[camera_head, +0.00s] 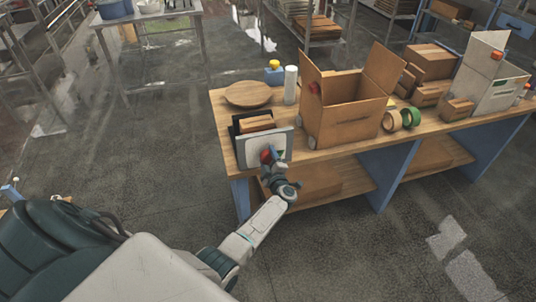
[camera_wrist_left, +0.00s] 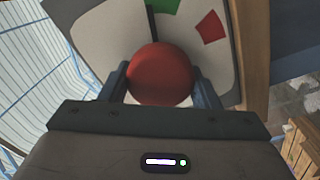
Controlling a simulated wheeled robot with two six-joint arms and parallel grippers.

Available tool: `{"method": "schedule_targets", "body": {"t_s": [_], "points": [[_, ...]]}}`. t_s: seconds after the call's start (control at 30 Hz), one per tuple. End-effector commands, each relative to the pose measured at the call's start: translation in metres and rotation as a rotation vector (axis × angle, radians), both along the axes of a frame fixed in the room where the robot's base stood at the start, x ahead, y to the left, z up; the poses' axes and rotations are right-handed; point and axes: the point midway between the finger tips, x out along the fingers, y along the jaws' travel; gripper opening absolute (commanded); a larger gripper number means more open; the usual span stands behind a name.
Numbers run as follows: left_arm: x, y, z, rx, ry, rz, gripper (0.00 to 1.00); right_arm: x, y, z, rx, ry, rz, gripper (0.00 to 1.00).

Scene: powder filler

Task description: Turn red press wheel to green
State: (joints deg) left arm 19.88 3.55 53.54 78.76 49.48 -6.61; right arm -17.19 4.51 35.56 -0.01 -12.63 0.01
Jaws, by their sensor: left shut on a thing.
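The red press wheel (camera_wrist_left: 160,74) shows as a round red knob between the two fingers of my left gripper (camera_wrist_left: 160,88) in the left wrist view. The fingers are shut on it from both sides. Behind it is a light panel (camera_wrist_left: 105,45) with a green mark (camera_wrist_left: 163,10) and a red mark (camera_wrist_left: 210,27). In the head view the panel (camera_head: 246,147) stands at the left end of the wooden table, and my left gripper (camera_head: 268,158) is at its front, partly covering the red wheel. My right gripper is in neither view.
The wooden table (camera_head: 345,152) also carries an open cardboard box (camera_head: 340,120), a white cylinder (camera_head: 290,85), a round wooden board (camera_head: 247,94) and tape rolls (camera_head: 411,118). A white machine (camera_head: 492,85) stands at the right. Open floor (camera_head: 380,250) lies in front.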

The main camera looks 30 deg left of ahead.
Motion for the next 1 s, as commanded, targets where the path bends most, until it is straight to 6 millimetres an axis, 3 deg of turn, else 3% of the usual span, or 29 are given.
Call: {"method": "schedule_targets", "body": {"t_s": [0.3,0.93,0.97,1.0], "points": [[0.0,-0.001,0.0,0.098,0.12,-0.002,0.33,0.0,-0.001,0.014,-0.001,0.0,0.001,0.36],[0.0,-0.001,-0.002,0.128,0.155,-0.002,0.33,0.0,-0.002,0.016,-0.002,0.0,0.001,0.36],[0.0,-0.001,-0.002,0.128,0.155,-0.002,0.6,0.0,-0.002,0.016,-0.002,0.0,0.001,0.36],[0.0,-0.001,-0.002,0.128,0.155,-0.002,0.68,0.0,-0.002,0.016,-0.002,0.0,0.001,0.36]]}}
